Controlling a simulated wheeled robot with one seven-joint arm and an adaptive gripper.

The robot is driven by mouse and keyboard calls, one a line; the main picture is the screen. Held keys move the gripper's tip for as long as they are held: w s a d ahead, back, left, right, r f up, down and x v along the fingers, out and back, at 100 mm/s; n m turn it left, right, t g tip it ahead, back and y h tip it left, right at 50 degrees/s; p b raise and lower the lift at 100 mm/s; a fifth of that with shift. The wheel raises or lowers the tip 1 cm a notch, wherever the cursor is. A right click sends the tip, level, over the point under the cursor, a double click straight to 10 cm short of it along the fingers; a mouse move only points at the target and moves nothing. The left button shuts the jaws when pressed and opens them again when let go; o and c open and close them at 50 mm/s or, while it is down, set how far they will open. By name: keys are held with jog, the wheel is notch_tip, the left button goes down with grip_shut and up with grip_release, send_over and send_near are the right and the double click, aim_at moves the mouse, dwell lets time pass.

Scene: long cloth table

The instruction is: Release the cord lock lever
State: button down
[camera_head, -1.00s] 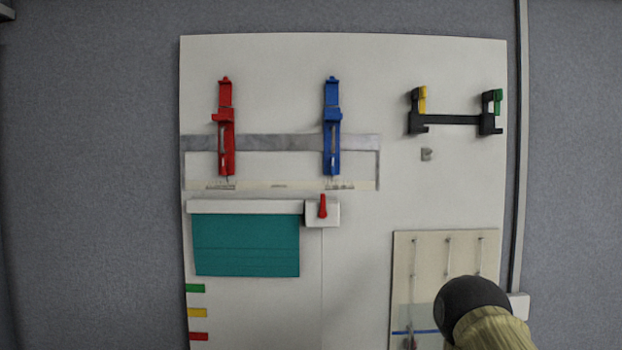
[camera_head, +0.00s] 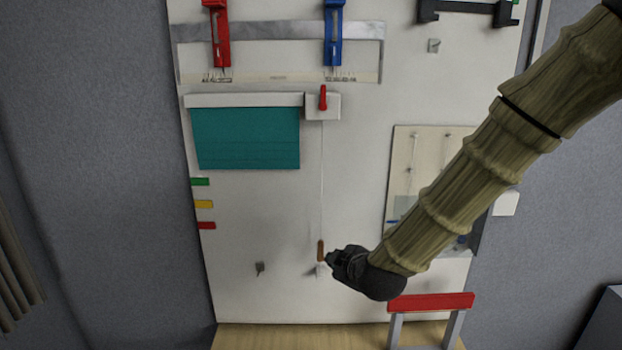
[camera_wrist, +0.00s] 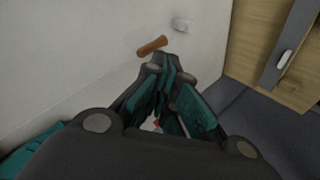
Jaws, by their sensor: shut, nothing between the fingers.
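The red cord lock lever (camera_head: 323,97) stands upright on a white housing (camera_head: 312,113) at the right end of the teal blind (camera_head: 246,138). A thin cord (camera_head: 322,180) hangs straight from the housing to a brown handle (camera_head: 320,249). My gripper (camera_head: 330,259) is just right of the handle, well below the lever. It is shut and empty. The lever is not identifiable in that view.
A red-topped frame (camera_head: 431,302) stands at lower right.

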aim_at(323, 97)
jog(key=a+r+n+t+y, duration=0.1)
jog(key=a+r+n+t, duration=0.1)
jog(key=r, duration=1.7)
jog(key=s+a+r+n+t+y, duration=0.1)
jog(key=a+r+n+t, duration=0.2)
jog(key=r, duration=1.5)
jog(key=a+n, duration=0.2)
jog(key=n, duration=0.1)
jog(key=shift+s+r+t+y, duration=0.2)
jog(key=shift+r+t+y, duration=0.1)
jog(key=shift+r, duration=0.05)
jog(key=shift+w, duration=0.1)
jog(key=shift+w+d+p, duration=0.2)
jog(key=shift+w+p, duration=0.05)
jog(key=shift+w, duration=2.1)
jog(key=shift+w+d+p, duration=0.15)
jog(key=shift+w+p, duration=0.1)
jog(key=shift+w, duration=2.05)
